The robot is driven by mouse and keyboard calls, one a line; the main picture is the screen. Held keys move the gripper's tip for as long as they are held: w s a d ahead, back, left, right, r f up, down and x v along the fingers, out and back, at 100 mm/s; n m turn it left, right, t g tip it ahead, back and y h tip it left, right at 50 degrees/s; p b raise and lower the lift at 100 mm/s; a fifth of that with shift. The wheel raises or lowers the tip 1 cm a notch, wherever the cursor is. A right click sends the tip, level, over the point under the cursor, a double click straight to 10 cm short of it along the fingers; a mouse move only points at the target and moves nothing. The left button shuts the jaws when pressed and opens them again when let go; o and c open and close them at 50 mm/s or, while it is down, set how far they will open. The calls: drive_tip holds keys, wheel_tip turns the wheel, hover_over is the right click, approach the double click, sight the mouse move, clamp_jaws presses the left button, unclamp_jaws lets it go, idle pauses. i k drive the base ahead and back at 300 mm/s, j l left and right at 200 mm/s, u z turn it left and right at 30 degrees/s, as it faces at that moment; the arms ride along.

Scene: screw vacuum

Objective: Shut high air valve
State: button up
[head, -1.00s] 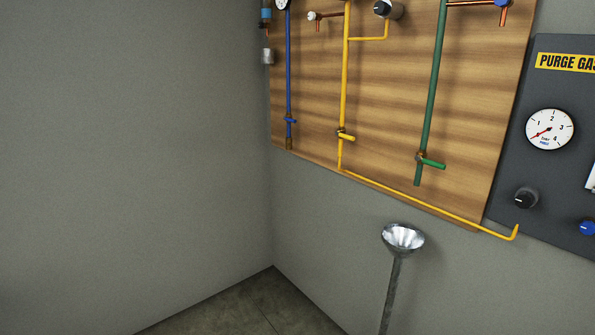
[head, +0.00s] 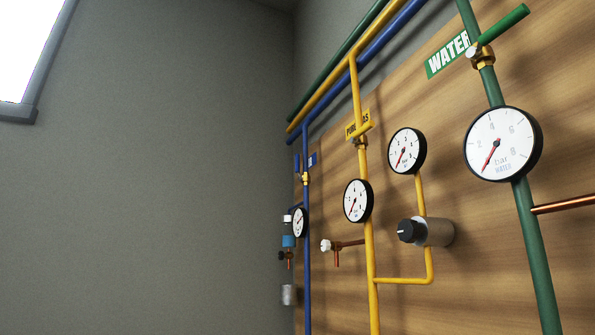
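A blue pipe (head: 307,255) runs down the left side of the wooden panel. High on it sits a brass valve (head: 305,179), with a small blue handle (head: 297,163) that looks roughly upright, along the pipe. A small blue label (head: 312,160) is beside the valve, too small and oblique to read. A gauge (head: 299,222) is on this line below the valve, seen nearly edge-on. My gripper is not in view.
A yellow pipe (head: 371,265) with a yellow valve handle (head: 360,131) and gauges stands right of the blue pipe. A green water pipe (head: 532,250) with a green handle (head: 505,24) is nearer at right. A grey wall (head: 170,190) closes the left side; a window (head: 30,50) is upper left.

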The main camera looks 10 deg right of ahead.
sight(298, 166)
drive_tip(key=i+j+z, duration=0.1)
drive_tip(key=i+j, duration=1.05)
drive_tip(key=j, duration=0.2)
drive_tip(key=l+z, duration=0.05)
